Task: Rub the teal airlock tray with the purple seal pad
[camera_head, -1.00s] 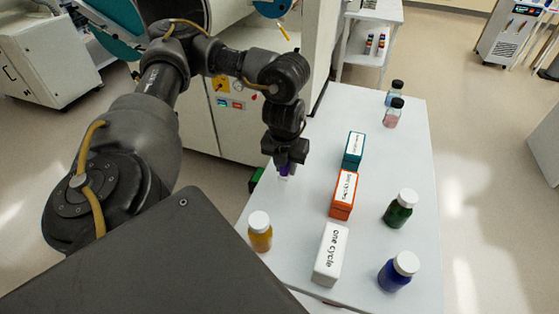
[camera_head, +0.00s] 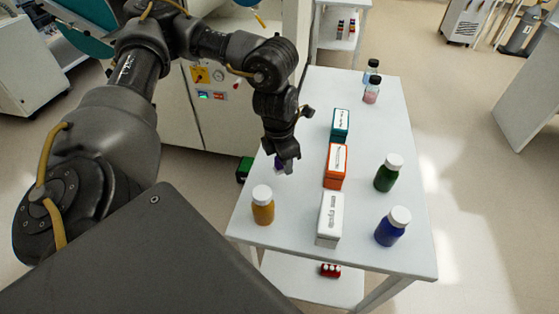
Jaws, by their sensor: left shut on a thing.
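My left gripper (camera_head: 286,166) points down over the left side of the white table. It is shut on the purple seal pad (camera_head: 278,162), which shows only as a small purple patch beside the fingers and is mostly hidden. I cannot tell whether the pad touches the table. I cannot make out a teal airlock tray for certain. A teal panel (camera_head: 84,18) shows at the upper left, partly behind my left arm. My right gripper is out of view.
The white table (camera_head: 300,105) holds a yellow bottle (camera_head: 263,208), white box (camera_head: 330,220), orange box (camera_head: 336,167), teal box (camera_head: 340,124), green bottle (camera_head: 387,177), blue bottle (camera_head: 390,230) and two small bottles at the far end. A cabinet stands behind my arm.

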